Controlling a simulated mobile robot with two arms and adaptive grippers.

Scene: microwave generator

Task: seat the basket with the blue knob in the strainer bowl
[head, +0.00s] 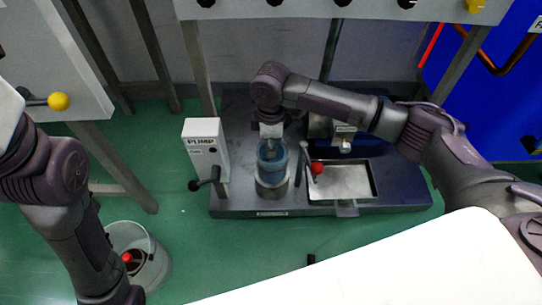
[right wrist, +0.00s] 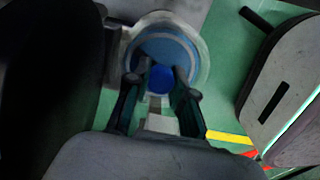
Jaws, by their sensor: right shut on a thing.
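The basket (head: 272,163), bluish and round, is at the mouth of the strainer bowl (head: 271,190), a grey metal cylinder on the dark base. My right gripper (head: 271,146) reaches down over it from above. In the right wrist view my right gripper's fingers (right wrist: 158,78) are closed around the blue knob (right wrist: 161,79) at the middle of the basket (right wrist: 160,45). The pale rim of the bowl (right wrist: 203,48) surrounds the basket there. I cannot tell whether the basket is fully down. My left arm runs down the left side; its gripper is out of the frame.
The white pump box (head: 203,147) with a black lever stands left of the bowl. A lever with a red ball (head: 317,168) and a metal tray (head: 342,182) are close on the right. A grey bucket (head: 151,272) holding something with a red knob (head: 127,257) stands on the floor.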

